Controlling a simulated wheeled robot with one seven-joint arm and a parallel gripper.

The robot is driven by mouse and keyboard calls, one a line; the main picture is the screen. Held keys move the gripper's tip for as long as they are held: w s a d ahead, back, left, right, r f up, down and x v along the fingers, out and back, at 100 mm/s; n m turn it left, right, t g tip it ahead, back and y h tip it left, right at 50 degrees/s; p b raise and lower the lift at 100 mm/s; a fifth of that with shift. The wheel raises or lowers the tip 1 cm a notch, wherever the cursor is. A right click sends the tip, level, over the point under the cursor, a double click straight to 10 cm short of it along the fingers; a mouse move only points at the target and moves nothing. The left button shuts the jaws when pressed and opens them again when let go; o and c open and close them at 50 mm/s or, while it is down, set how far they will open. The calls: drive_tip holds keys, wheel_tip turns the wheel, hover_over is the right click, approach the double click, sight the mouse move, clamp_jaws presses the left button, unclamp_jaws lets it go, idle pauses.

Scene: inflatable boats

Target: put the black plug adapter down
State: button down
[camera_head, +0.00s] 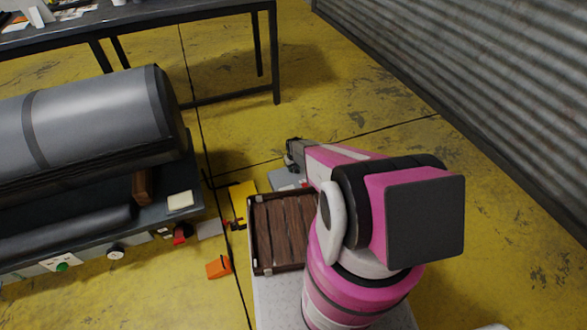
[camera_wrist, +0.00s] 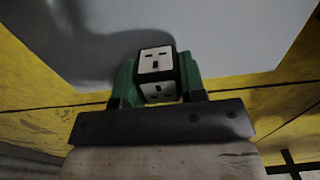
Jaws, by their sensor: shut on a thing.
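The black plug adapter (camera_wrist: 157,70) has white socket faces and shows in the middle of the wrist view. My gripper (camera_wrist: 157,84) is shut on it, with a green finger at each side. A pale grey flat surface (camera_wrist: 230,35) lies beyond the adapter, with a dark shadow at the left. I cannot tell whether the adapter touches that surface. In the head view my gripper (camera_head: 292,152) is at the far end of my pink arm, and the adapter cannot be made out there.
A brown wooden crate (camera_head: 282,232) stands beside my arm. A grey flat thing (camera_head: 284,180) lies near my gripper. A bench with a large grey cylinder (camera_head: 90,115) is at the left, and a dark table (camera_head: 150,20) stands behind. Yellow floor (camera_head: 360,95) is clear towards the corrugated wall.

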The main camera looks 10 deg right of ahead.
drive_tip(key=shift+f, duration=0.6)
drive_tip(key=c, duration=0.7)
unclamp_jaws()
drive_tip(key=shift+r, duration=0.1)
wheel_tip(320, 180, up, 13)
drive_tip(key=s+r+m, duration=0.1)
drive_tip(key=s+r, duration=1.1)
drive_tip(key=r, duration=0.5)
drive_tip(key=s+r+m, duration=0.1)
drive_tip(key=s+r, duration=1.1)
drive_tip(key=r, duration=0.5)
drive_tip(key=shift+s+r, duration=0.15)
drive_tip(key=shift+r, duration=0.1)
